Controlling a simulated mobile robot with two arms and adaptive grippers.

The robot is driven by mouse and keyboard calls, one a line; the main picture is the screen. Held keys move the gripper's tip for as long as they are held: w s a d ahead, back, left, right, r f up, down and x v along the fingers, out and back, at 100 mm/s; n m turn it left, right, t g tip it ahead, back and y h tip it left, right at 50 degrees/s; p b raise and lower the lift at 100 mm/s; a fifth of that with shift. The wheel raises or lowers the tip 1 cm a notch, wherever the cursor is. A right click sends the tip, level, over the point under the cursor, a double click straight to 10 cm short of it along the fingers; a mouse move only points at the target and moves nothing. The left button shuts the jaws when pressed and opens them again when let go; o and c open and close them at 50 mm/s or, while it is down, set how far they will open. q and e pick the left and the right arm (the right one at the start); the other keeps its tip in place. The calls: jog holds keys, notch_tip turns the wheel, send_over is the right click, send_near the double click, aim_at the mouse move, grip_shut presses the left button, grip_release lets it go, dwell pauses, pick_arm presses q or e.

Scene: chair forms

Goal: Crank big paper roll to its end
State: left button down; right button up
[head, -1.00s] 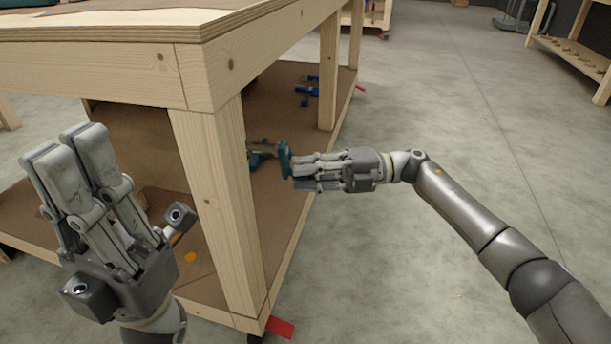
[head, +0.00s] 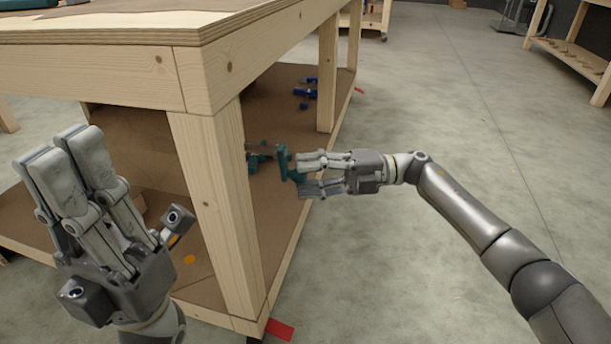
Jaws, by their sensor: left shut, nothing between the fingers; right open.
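A teal, crank-like part (head: 283,160) sticks out beside the front leg of the wooden workbench (head: 218,210), over its lower shelf. My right gripper (head: 300,176) reaches it from the right with its fingers parted. The fingertips are at the part's near end; I cannot tell whether they touch it. My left gripper (head: 65,152) is raised in front of the bench at the left, shut and empty. I cannot make out a big paper roll; the bench leg and top hide part of the space behind them.
Blue tools (head: 308,90) lie on the brown lower shelf (head: 275,215). An orange disc (head: 189,259) lies on the shelf near the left gripper. A red caster lever (head: 279,329) sticks out below the front leg. The floor on the right is open.

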jog(key=d, duration=1.1)
jog(key=shift+w, duration=0.45)
